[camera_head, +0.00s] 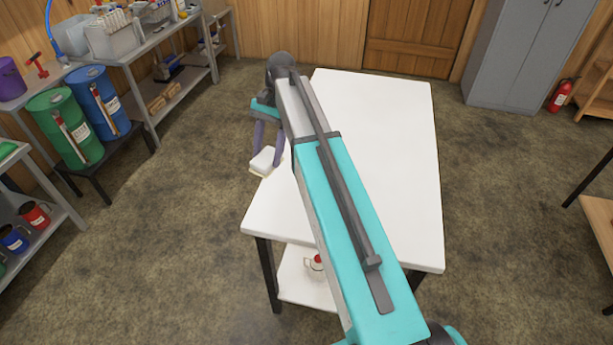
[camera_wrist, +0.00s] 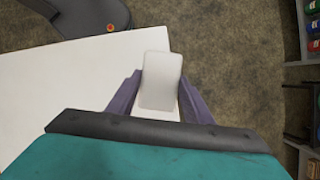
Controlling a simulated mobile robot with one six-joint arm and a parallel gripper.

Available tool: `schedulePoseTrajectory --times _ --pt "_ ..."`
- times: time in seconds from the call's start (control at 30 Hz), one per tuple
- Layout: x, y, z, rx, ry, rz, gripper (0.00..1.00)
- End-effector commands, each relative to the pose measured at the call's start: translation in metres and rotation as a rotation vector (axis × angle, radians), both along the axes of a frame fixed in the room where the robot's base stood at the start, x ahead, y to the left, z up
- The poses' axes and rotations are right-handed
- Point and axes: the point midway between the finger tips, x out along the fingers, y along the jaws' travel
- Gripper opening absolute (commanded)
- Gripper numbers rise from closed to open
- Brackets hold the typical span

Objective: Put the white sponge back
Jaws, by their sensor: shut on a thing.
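The white sponge (camera_head: 264,160) is a small white block at the left edge of the white table (camera_head: 400,200). My gripper (camera_head: 267,155) is shut on it, with a purple finger on each side. In the wrist view the sponge (camera_wrist: 161,82) sits between the two purple fingers (camera_wrist: 160,95), and its far end sticks out past them. It appears over the table's edge, partly above the floor. I cannot tell whether it touches the table top.
The table top is otherwise bare, though my arm hides part of it. A lower shelf (camera_head: 300,285) holds a small red and white item. Green (camera_head: 65,128) and blue (camera_head: 97,100) drums stand at left. A workbench (camera_head: 145,50) with bins stands behind them. Open floor lies between.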

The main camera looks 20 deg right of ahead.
Motion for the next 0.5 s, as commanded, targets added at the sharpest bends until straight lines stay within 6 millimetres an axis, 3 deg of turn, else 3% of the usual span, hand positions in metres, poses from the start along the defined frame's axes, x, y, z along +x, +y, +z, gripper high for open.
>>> schedulePoseTrajectory --times 0.27,0.5 --pt "0.002 -0.027 -0.001 -0.002 -0.001 -0.064 0.25" --pt "0.004 -0.087 -0.003 -0.005 -0.002 -0.209 0.25"
